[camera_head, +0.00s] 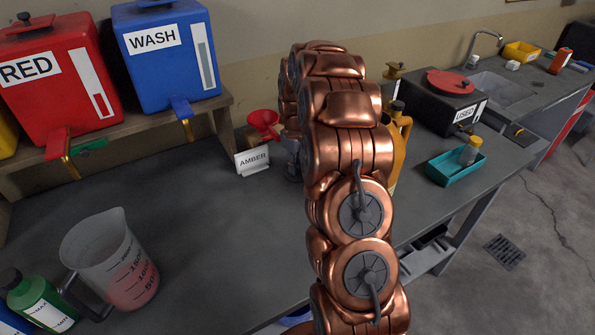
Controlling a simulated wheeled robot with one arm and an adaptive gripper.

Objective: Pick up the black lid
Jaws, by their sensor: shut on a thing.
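My copper arm rises through the middle of the head view and bends down behind itself. Only a grey sliver of my gripper (292,160) shows at the arm's left edge, beside the AMBER sign (253,161). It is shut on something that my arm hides. The fingertips are hidden too. No loose black lid shows. A black cap (397,106) sits on the yellow jug (401,135) just right of my arm. Another black cap (10,278) is on the green bottle (39,300) at the lower left.
The red tank (62,90) and the blue WASH tank (165,60) stand on a shelf. A measuring jug (110,260) with pink liquid is at the front left. A red funnel (263,122), black USED box (432,105) and teal tray (455,168) flank my arm. The bench's left middle is clear.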

